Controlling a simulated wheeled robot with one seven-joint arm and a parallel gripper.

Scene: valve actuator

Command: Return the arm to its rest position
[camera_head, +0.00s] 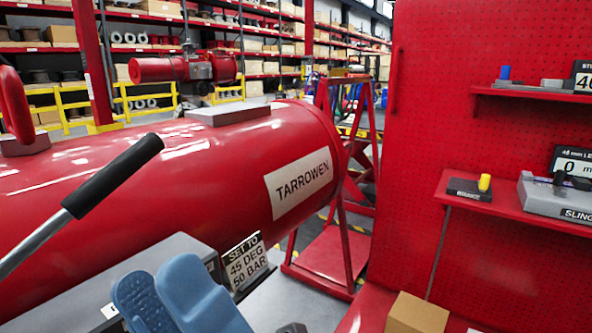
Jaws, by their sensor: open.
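My gripper (158,284) shows at the bottom edge as two blue rounded fingers, the left one darker and ribbed. It is open, and I see nothing held between the fingers. The fingers appear in front of a grey box-like housing (90,292), below the large red cylinder (170,165) labelled TARROWEN. A metal lever with a black grip (115,176) slants up from the left edge, apart from the fingers in the picture. The rest of my arm is not clearly visible.
A sign reading "SET TO 45 DEG 50 BAR" (246,264) stands just right of the fingers. A cardboard box (417,313) is at the bottom right. A red pegboard (430,130) with shelves (500,197) fills the right. A red stand (330,250) and grey floor lie between.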

